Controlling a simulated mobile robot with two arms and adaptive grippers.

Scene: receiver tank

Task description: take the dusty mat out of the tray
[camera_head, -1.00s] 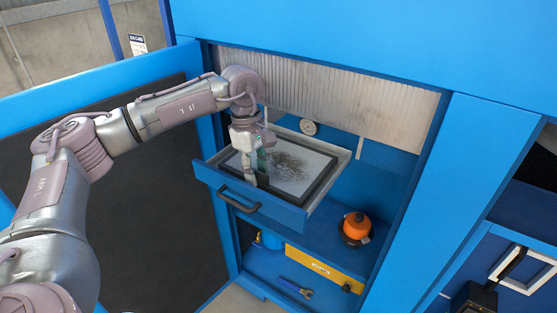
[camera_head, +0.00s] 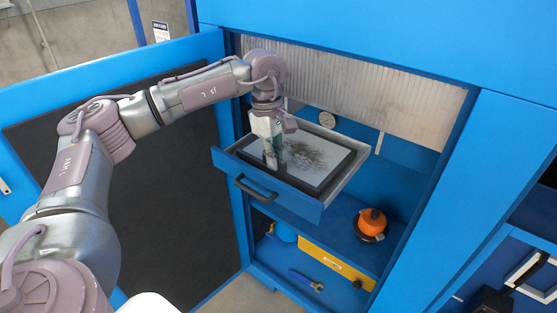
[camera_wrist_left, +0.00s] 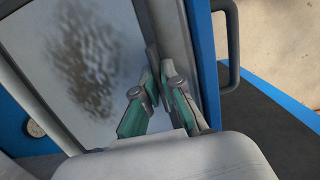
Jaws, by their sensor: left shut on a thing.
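The dusty mat (camera_head: 318,165) is a pale grey sheet with a dark border and a brownish-black smudge. It lies in the pulled-out blue tray (camera_head: 300,207), and also shows in the left wrist view (camera_wrist_left: 85,60). My left gripper (camera_head: 276,168) points down at the tray's front side, fingers shut on the mat's dark border close to the front wall. In the left wrist view the fingertips (camera_wrist_left: 154,58) meet at that border. The gripped edge is partly hidden by the fingers. I cannot tell whether the mat is lifted. My right gripper is not in view.
The tray's handle (camera_head: 255,190) sticks out in front. Below, an orange round object (camera_head: 371,222) stands on a blue shelf near a yellow drawer (camera_head: 335,264). A wrench (camera_head: 305,280) lies lower down. An open blue door (camera_head: 110,75) stands left; a ribbed panel (camera_head: 350,85) hangs behind the tray.

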